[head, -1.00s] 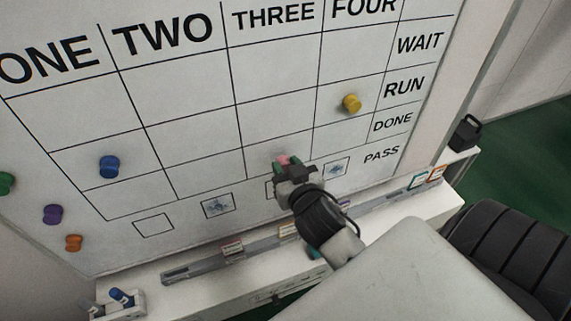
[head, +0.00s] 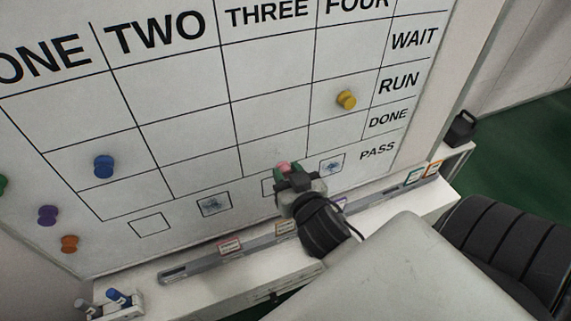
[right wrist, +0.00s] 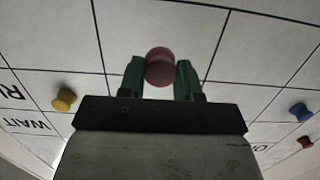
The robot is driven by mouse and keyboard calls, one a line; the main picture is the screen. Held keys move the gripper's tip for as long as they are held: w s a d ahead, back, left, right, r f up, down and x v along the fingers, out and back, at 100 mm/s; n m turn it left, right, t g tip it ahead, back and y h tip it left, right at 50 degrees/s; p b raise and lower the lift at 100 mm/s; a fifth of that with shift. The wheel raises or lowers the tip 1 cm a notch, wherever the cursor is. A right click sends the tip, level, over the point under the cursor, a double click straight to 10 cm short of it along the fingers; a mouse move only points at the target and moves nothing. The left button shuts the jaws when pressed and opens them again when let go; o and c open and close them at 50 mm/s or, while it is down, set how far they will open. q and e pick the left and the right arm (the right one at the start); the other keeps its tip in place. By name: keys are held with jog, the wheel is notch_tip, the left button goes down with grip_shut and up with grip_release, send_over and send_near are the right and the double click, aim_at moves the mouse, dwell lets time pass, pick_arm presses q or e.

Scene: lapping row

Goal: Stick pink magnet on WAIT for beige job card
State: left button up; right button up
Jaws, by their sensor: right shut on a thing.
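The pink magnet (head: 284,167) is held between the green fingertips of my right gripper (head: 286,172). The right wrist view shows it as a round pink knob (right wrist: 160,66) between the two fingers. In the head view the gripper is in front of the lower whiteboard (head: 185,115), below column THREE, over one of the drawn boxes. Whether the magnet touches the board cannot be told. The WAIT label (head: 414,38) marks the top row at the right. A small card with a tan edge (head: 286,228) in the rail may be the beige job card; its print is unreadable. My left gripper is not in view.
A yellow magnet (head: 346,99) is in column FOUR and a blue one (head: 104,166) in column ONE. Purple (head: 47,215) and orange (head: 69,243) magnets sit at the lower left. The card rail (head: 190,266) runs below the board. Blue-capped markers (head: 117,299) stand lower left.

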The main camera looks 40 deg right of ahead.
aim_at(287, 176)
jog(key=shift+f+v, duration=0.15)
jog(key=shift+v, duration=0.95)
jog(key=shift+f+v, duration=0.2)
jog(key=shift+v, duration=0.95)
